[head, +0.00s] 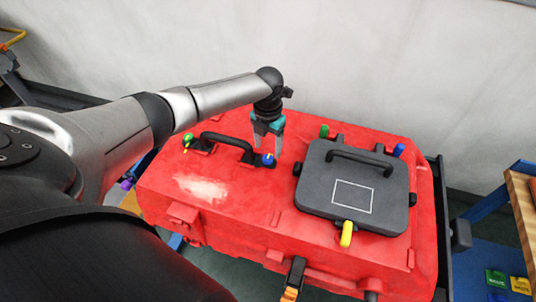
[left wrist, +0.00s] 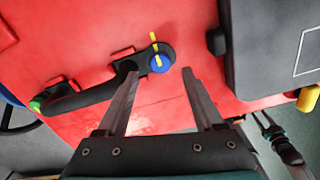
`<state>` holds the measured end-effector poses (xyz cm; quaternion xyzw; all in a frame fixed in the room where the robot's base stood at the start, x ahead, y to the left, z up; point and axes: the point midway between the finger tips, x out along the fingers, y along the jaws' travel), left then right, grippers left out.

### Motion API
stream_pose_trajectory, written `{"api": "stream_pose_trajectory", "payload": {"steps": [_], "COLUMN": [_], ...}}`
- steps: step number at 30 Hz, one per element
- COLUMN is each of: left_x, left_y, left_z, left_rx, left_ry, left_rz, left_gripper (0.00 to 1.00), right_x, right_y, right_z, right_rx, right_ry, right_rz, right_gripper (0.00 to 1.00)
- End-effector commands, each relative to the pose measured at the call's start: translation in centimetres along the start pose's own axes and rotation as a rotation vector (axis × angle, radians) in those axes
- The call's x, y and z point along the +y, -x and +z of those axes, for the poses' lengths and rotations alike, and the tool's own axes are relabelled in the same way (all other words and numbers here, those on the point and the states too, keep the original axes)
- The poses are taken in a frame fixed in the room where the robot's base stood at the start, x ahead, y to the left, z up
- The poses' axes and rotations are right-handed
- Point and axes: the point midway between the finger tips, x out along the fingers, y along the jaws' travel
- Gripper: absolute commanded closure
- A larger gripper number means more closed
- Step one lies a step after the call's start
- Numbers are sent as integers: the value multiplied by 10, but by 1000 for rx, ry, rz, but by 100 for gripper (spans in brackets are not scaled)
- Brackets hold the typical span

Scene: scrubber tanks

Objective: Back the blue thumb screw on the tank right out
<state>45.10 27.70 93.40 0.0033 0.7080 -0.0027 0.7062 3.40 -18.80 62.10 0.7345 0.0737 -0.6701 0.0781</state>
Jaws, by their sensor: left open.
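The blue thumb screw (head: 268,160) sits at the right end of a black handle (head: 228,141) on the red tank (head: 240,215). In the left wrist view the blue thumb screw (left wrist: 160,64) shows a yellow line across its head, roughly in line with a yellow mark on the bracket beyond it. My left gripper (head: 267,148) is open, pointing down close to this screw. In the left wrist view its two fingers reach up the picture, with their tips (left wrist: 160,72) either side of the screw. They seem apart from it; their height over it is unclear.
A green screw (head: 188,139) is at the handle's other end. A dark grey lid (head: 340,210) with green, blue and yellow knobs lies on the tank's right part. Black rails flank the tank. A wooden-topped blue bench (head: 521,200) stands at right.

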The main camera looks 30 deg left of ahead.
Motion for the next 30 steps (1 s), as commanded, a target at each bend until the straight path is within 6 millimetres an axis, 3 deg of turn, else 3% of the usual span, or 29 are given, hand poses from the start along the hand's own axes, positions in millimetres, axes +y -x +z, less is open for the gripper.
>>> {"api": "stream_pose_trajectory", "payload": {"steps": [3,9,21,30], "left_x": [-1,0,0,0], "left_y": [-21,-38,-43,-43], "left_z": [0,0,1,1], "left_rx": [0,-1,-2,-2], "left_ry": [1,1,0,1], "left_rz": [-1,-1,-1,-1], "left_gripper": [31,31,31,65], "right_x": [0,0,0,0], "right_y": [-4,-7,-8,-8], "right_z": [0,0,0,0], "right_rx": [0,0,0,1], "right_ry": [0,0,-1,0], "right_rz": [0,0,0,0], "right_gripper": [50,50,50,50]}}
